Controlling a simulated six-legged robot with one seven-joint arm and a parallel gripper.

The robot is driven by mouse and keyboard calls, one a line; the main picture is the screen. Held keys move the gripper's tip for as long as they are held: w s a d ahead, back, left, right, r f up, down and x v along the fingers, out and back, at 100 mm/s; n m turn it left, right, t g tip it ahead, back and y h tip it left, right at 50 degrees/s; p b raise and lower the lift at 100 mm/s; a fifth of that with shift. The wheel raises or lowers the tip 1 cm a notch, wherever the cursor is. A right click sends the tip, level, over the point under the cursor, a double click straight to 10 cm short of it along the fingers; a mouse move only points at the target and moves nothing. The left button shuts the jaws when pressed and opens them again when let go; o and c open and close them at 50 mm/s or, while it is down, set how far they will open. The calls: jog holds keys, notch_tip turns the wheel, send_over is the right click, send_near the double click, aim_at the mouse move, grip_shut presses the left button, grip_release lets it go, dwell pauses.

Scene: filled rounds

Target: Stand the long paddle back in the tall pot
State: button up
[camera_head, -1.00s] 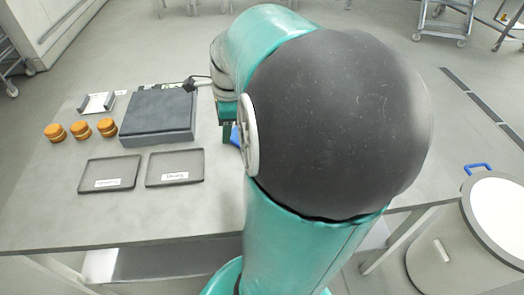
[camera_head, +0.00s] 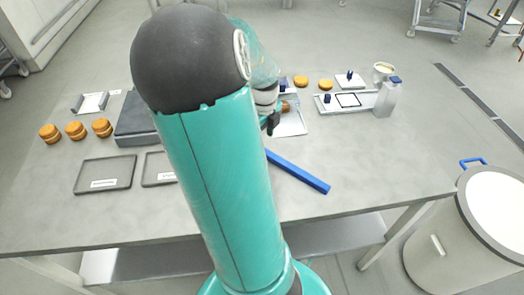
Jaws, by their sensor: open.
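A long blue bar, which looks like the paddle (camera_head: 298,171), lies flat on the table right of my arm. Its far left end is close to or behind my arm, so its full length is hidden. The tall pot (camera_head: 438,256) stands on the floor at the right, beyond the table's right end. It is pale grey with a wide round top, white inside, and a blue handle at its far rim. My gripper (camera_head: 270,123) is open over the table, above and behind the paddle's visible end, partly hidden by my arm. It appears apart from the paddle.
Stacked orange rounds (camera_head: 76,131) and a dark tray (camera_head: 105,175) are at the left. A dark block (camera_head: 135,120) is partly behind my arm. The front right tabletop is clear.

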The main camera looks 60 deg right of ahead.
aim_at(272, 157)
jog(key=f, duration=0.5)
jog(key=shift+w+f, duration=0.15)
jog(key=shift+w, duration=0.05)
jog(key=shift+c, duration=0.2)
grip_shut()
